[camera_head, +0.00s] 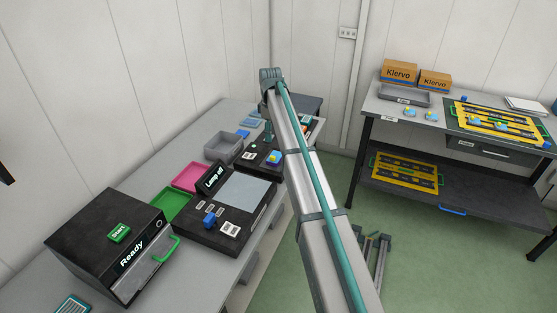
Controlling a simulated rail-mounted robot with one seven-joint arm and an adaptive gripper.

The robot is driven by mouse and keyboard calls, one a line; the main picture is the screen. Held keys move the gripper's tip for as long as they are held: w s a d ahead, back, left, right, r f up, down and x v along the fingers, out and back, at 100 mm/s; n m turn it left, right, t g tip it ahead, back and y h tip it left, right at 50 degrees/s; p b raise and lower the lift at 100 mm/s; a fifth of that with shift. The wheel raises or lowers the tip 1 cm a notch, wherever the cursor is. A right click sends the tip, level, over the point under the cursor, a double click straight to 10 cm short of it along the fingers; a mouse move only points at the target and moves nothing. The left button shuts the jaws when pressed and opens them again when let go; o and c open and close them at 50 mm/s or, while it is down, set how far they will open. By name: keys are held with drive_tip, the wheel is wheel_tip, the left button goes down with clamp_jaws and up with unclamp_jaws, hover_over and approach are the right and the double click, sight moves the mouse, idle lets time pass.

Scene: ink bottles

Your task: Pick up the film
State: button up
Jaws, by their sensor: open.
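I cannot make out for certain which thing is the film. A flat pale grey-blue panel (246,190) lies on top of the black box (198,236) whose display reads "Lamp off"; I cannot tell whether a sheet lies on it. A small teal-edged item (72,305) is cut off at the lower left edge. My arm rises through the middle, with a joint at its upper end near the left table's far end. My gripper and its fingertips do not show clearly.
A black box (85,232) reading "Ready" stands at the left table's front. A grey bin (223,147) and another black device (262,156) are farther back. Green floor separates the tables.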

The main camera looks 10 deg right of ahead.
drive_tip(key=w+f, duration=0.1)
drive_tip(key=p, duration=0.1)
hover_over(273, 157)
wheel_tip(273, 157, down, 4)
drive_tip(key=shift+w+f, duration=0.15)
drive_tip(key=shift+f, duration=0.1)
drive_tip(key=shift+f+p, duration=1.4)
drive_tip(key=shift+f, duration=1.6)
drive_tip(key=shift+c, duration=0.3)
drive_tip(key=c, duration=0.7)
